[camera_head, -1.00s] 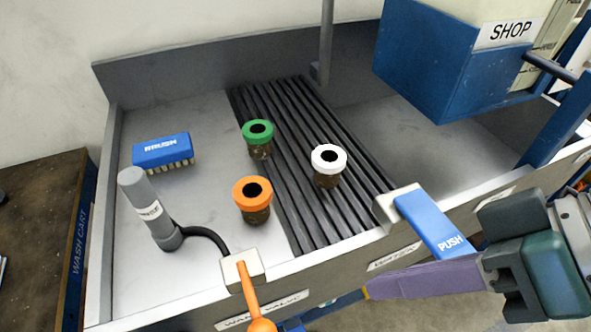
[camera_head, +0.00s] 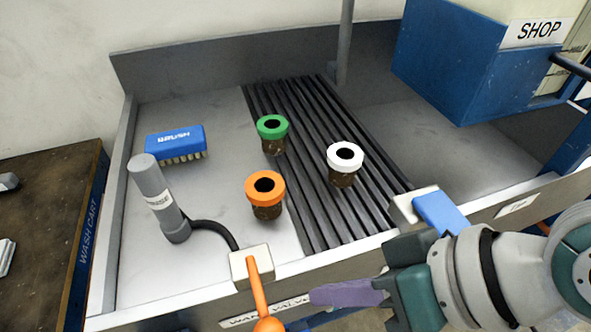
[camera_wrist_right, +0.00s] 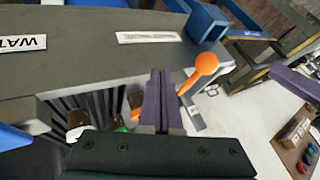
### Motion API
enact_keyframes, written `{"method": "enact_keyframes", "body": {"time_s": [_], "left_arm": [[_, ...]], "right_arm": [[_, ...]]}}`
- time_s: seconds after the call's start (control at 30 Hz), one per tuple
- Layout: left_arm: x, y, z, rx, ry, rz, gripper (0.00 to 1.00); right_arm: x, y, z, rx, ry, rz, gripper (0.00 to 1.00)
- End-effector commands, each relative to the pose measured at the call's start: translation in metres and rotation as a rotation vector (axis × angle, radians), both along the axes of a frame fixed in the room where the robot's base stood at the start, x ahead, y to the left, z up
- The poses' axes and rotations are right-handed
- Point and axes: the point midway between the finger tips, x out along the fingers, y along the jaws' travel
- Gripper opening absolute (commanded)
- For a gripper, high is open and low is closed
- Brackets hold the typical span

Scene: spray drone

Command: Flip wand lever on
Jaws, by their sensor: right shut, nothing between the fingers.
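The orange lever (camera_head: 258,290) with a ball end sticks out from a pale valve block (camera_head: 251,266) on the front rim of the wash sink, pointing down and toward me. A grey wand (camera_head: 155,190) stands tilted in the sink, its black hose running to the block. My right gripper (camera_head: 322,295) is shut and empty, its purple fingers to the right of the lever and apart from it in the head view. In the right wrist view the shut purple fingers (camera_wrist_right: 160,90) are close beside the lever's orange ball (camera_wrist_right: 207,63). My left gripper is not in view.
A blue brush (camera_head: 176,142) and jars with green (camera_head: 272,128), orange (camera_head: 264,187) and white (camera_head: 345,156) rims stand in the sink. The blue push lever (camera_head: 440,212) is partly hidden behind my right arm. A blue SHOP box (camera_head: 450,65) stands at the right.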

Motion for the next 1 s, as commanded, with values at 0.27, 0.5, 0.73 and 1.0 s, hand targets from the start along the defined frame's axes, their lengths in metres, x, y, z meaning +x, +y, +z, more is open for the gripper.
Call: {"method": "enact_keyframes", "body": {"time_s": [0.27,0.5,0.73,1.0], "left_arm": [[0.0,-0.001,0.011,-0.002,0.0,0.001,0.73],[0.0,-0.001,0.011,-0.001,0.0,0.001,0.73],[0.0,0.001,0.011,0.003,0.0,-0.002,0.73],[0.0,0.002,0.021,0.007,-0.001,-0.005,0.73]], "right_arm": [[-0.01,0.035,0.004,0.001,0.001,0.001,0.0],[-0.012,0.04,0.004,-0.001,0.0,0.0,0.0],[-0.012,0.04,0.004,-0.002,0.0,0.0,0.0],[-0.012,0.04,0.006,0.0,0.002,-0.045,0.0]]}}
